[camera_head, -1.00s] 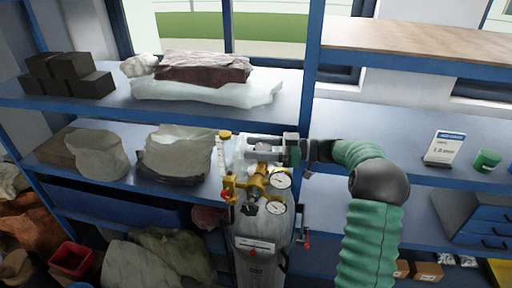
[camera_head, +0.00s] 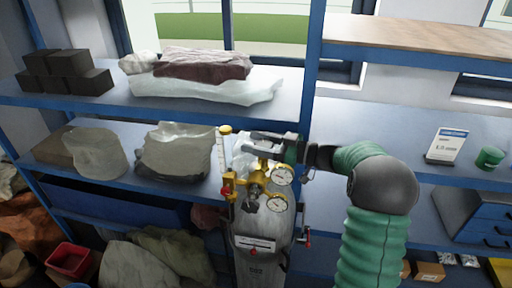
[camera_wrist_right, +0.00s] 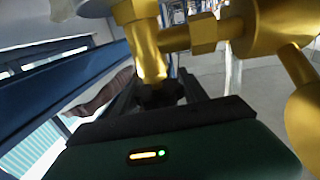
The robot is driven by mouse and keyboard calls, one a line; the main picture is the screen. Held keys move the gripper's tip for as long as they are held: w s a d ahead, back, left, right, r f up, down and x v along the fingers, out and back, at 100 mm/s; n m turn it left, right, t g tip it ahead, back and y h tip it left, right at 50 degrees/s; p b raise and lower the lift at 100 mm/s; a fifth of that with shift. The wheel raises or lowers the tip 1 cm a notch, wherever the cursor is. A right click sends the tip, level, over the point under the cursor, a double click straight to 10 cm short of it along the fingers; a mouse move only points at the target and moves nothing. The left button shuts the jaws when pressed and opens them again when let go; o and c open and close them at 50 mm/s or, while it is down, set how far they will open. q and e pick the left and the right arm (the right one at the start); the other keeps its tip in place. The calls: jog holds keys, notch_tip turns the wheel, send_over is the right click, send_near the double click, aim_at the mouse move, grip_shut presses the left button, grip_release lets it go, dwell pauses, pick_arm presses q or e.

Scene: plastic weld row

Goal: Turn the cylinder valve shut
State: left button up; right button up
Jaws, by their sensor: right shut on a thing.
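The grey gas cylinder (camera_head: 260,262) stands upright in front of the shelving, with a brass valve and regulator (camera_head: 258,182) and two round gauges (camera_head: 282,175) on top. My right gripper (camera_head: 256,144) reaches in from the right at the top of the brass valve. In the right wrist view, the jaws (camera_wrist_right: 158,95) are shut on a dark knob (camera_wrist_right: 160,92) at the end of the brass valve stem (camera_wrist_right: 147,45). In the head view the gripper hides most of this knob. My left gripper is not in view.
A clear flow tube (camera_head: 221,155) with a yellow cap and red fitting stands just left of the valve. Blue shelves (camera_head: 330,205) lie close behind, holding bags and dark blocks (camera_head: 66,72).

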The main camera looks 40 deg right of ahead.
jog(key=m+h, duration=0.1)
jog(key=m+t+h+b, duration=0.1)
jog(key=h, duration=0.1)
jog(key=m+h, duration=0.1)
jog(key=shift+w+d+r+t, duration=0.15)
jog(key=shift+d+r+t, duration=0.1)
jog(key=shift+t, duration=0.15)
jog(key=shift+d+m+h+b, duration=0.1)
jog(key=shift+m+h+b, duration=0.25)
jog(key=shift+h, duration=0.45)
jog(key=o, duration=1.4)
jog(key=shift+w+f, duration=0.1)
jog(key=shift+w, duration=0.1)
jog(key=shift+c, duration=0.2)
jog(key=shift+w+d+f, duration=0.1)
jog(key=shift+s, duration=0.2)
